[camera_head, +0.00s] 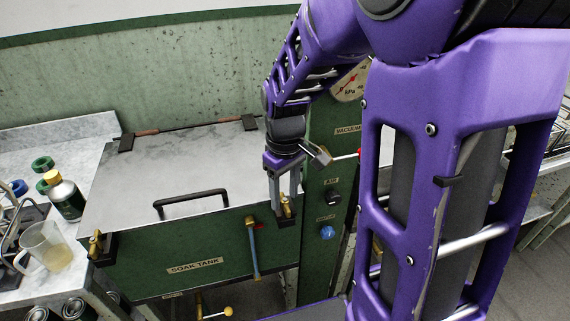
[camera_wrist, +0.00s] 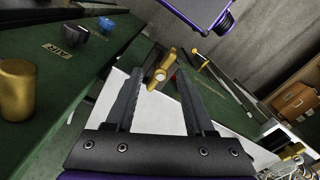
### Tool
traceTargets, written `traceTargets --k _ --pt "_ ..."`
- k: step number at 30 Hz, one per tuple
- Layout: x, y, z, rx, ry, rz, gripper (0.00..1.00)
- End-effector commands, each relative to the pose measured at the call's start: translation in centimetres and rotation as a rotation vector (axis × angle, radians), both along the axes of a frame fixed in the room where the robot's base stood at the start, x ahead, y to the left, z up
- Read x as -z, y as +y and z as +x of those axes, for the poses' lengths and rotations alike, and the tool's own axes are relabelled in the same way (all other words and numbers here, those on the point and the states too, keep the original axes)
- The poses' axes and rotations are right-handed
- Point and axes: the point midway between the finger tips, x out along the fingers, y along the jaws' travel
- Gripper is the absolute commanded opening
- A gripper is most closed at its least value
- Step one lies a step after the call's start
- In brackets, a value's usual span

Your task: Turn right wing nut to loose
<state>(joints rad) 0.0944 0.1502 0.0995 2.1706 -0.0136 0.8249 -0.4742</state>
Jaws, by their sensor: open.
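The soak tank (camera_head: 150,275) is a green box with a grey metal lid (camera_head: 160,170) lying shut on it. The right wing nut (camera_head: 284,207) is brass and sits at the tank's front right corner. My gripper (camera_head: 284,195) points down over it, open, with a finger on either side of it. In the wrist view the brass nut (camera_wrist: 162,67) shows between the tips of my open gripper (camera_wrist: 163,78). I cannot tell whether either finger touches it. The left wing nut (camera_head: 96,243) is brass and stands at the front left corner.
A black lid handle (camera_head: 190,203) lies left of my gripper. A blue-handled lever (camera_head: 253,248) hangs on the tank front. A green panel with a black knob (camera_head: 333,198) and blue knob (camera_head: 327,233) stands close right. A jug (camera_head: 46,247) and bottle (camera_head: 65,196) stand left.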

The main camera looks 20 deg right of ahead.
Motion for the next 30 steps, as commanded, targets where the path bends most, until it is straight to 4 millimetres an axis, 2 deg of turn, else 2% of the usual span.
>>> traceTargets --k 12,18,24,30 --pt "-9.7 0.0 0.1 0.0 -0.006 0.0 0.54" --pt "-13.9 -0.1 0.1 0.0 -0.004 0.0 0.54" --pt "-16.1 -0.1 0.0 0.0 -0.001 0.0 0.54" --pt "-16.6 -0.1 0.0 0.0 0.0 0.0 0.54"
